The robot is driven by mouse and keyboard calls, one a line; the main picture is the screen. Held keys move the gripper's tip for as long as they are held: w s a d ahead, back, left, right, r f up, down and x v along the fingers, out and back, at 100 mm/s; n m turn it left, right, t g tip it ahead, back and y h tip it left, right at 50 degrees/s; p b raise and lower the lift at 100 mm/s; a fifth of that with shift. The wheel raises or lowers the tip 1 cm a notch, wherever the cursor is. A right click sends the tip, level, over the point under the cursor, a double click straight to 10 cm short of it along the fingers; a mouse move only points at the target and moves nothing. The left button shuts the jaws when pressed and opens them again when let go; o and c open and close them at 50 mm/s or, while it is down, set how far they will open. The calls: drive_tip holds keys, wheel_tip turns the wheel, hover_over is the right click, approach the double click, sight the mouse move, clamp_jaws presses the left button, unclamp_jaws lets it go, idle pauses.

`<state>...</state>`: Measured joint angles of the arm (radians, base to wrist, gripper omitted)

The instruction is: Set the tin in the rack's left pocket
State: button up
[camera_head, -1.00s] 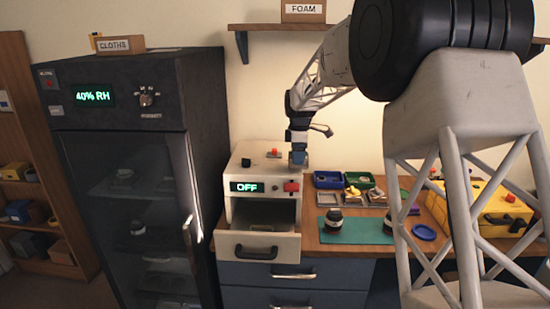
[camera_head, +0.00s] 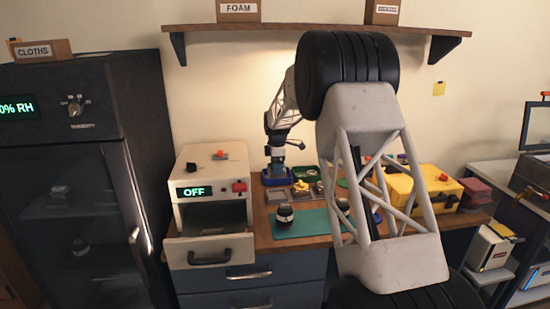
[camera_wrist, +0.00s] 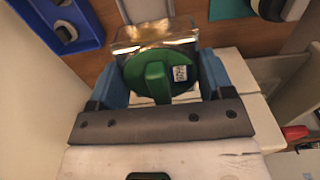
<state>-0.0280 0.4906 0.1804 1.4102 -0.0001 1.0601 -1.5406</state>
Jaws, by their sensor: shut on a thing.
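In the wrist view my gripper (camera_wrist: 163,82) has its two blue fingers closed on either side of a tin (camera_wrist: 160,72). The tin has a round green lid with a raised grip and a small printed label. Shiny gold metal shows just beyond the lid. In the head view my gripper (camera_head: 277,168) hangs just right of the cream box, in front of the blue tray; the tin is too small to make out there. I cannot identify the rack or its left pocket with certainty in either view.
The cream box (camera_head: 212,165) with an open drawer (camera_head: 208,248) stands left of my gripper. A blue tray (camera_wrist: 88,22) lies at the wrist view's top left. A teal mat (camera_head: 308,226) with a dark lens (camera_head: 284,216) and a yellow case (camera_head: 425,184) are to the right.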

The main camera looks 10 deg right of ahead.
drive_tip(key=f, duration=0.1)
drive_tip(key=w+f, duration=0.1)
drive_tip(key=f, duration=0.1)
drive_tip(key=w+f, duration=0.1)
drive_tip(key=shift+w+d+f, duration=0.2)
drive_tip(key=shift+d+f, duration=0.1)
drive_tip(key=shift+d, duration=0.05)
drive_tip(key=shift+f, duration=0.15)
drive_tip(key=shift+f, duration=2.45)
drive_tip(key=shift+f, duration=1.3)
drive_tip(key=o, duration=0.9)
drive_tip(key=shift+o, duration=0.2)
drive_tip(key=shift+r, duration=0.1)
drive_tip(key=shift+r, duration=4.4)
